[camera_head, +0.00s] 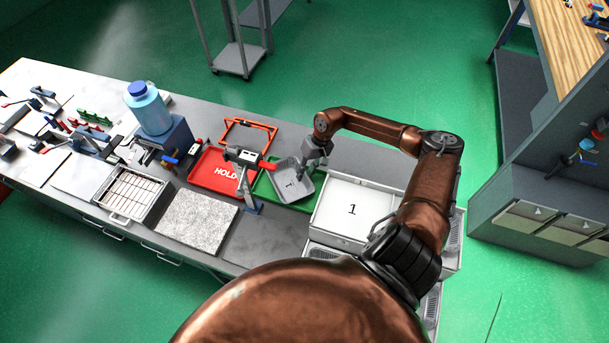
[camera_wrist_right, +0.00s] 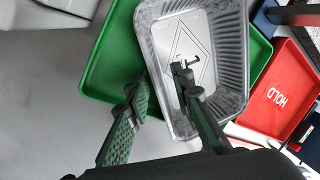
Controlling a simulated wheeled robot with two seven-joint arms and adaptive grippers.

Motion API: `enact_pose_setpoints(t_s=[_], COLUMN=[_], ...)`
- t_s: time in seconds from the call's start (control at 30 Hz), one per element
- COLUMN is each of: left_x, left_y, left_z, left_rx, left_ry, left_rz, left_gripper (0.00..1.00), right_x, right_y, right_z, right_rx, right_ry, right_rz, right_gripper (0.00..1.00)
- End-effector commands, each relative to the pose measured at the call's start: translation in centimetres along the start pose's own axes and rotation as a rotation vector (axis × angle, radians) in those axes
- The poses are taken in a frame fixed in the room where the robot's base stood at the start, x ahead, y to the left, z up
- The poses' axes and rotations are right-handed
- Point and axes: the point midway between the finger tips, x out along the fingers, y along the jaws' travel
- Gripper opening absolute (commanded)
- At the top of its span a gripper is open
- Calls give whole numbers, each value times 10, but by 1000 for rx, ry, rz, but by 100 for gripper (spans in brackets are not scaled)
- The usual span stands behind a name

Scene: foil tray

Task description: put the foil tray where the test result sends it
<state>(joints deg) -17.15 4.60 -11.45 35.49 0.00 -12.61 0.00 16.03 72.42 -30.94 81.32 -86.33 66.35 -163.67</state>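The silver foil tray (camera_head: 292,188) lies in the green tray (camera_head: 312,202), turned at an angle to it. In the right wrist view the foil tray (camera_wrist_right: 218,30) has ribbed walls and a pale floor with a dark diamond mark; the green tray (camera_wrist_right: 98,80) shows around it. My right gripper (camera_head: 313,164) is at the foil tray's upper right edge. In the right wrist view my right gripper (camera_wrist_right: 160,80) has its fingers spread, one inside the foil tray and one outside its wall. The red tray marked HOLD (camera_head: 207,176) is left of the green tray. My left gripper is not in view.
A red and black device on a post with a blue foot (camera_head: 252,208) stands before the red and green trays. A white box marked 1 (camera_head: 340,193) is close on the right. A grey speckled slab (camera_head: 198,222) and a blue-capped bottle (camera_head: 150,112) are left.

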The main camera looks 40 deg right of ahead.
Motion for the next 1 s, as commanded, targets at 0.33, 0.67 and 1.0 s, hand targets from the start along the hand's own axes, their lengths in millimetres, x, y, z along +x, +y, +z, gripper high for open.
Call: enact_pose_setpoints(t_s=[0.33, 0.67, 1.0], left_x=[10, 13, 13], left_y=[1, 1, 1], left_z=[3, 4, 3], left_rx=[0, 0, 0], left_ry=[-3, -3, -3], left_rz=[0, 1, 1], left_gripper=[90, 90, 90], right_x=[-68, -108, -111], right_y=[1, 0, -1], right_z=[0, 0, 0], right_rx=[-1, -1, -2], right_ry=[1, -2, -2], right_rz=[3, 0, -1], right_gripper=[22, 22, 22])
